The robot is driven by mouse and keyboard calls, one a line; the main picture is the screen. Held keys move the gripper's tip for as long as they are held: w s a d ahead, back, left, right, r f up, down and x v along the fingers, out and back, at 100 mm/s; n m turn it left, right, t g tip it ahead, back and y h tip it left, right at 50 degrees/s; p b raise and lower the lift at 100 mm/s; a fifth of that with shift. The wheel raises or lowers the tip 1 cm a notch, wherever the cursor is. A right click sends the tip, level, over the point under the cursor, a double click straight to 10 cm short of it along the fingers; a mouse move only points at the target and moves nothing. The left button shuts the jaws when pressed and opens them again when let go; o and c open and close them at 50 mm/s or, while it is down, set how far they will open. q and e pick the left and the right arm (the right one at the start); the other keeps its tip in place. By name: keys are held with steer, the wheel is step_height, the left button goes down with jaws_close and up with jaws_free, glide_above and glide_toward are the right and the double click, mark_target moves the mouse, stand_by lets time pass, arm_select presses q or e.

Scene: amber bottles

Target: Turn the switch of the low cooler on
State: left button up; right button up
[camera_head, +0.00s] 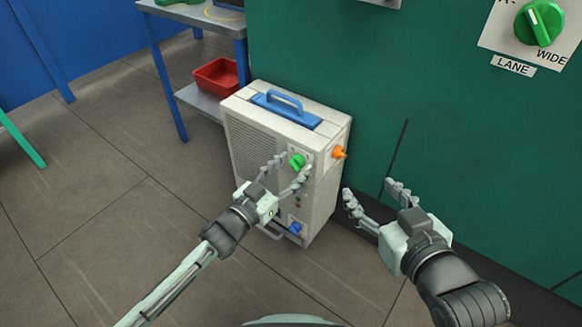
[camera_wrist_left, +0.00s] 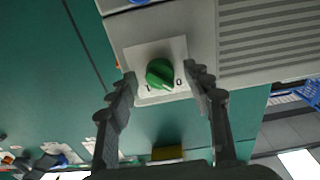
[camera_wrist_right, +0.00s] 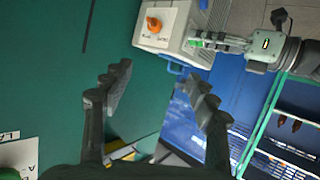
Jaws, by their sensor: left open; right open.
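The low cooler (camera_head: 265,170) is a beige box standing on the floor against the green wall. A green switch (camera_head: 297,160) sits on its front face; it also shows in the left wrist view (camera_wrist_left: 160,73) on a pale plate with a 0 mark to its right and another mark to its left. My left gripper (camera_head: 287,170) is open, with its fingers on either side of the green switch and apart from it. My right gripper (camera_head: 375,197) is open and empty to the right of the cooler, in front of the green wall.
An orange knob (camera_head: 339,152) is on the cooler's right side and a blue knob (camera_head: 295,228) low on its front. A blue handle (camera_head: 285,99) is on top. A blue-legged table with a red bin (camera_head: 217,77) stands behind left. A large green dial (camera_head: 539,23) is on the wall. Floor at left is free.

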arm_select(q)
steer(key=c, duration=1.1)
steer(key=shift+c, duration=0.2)
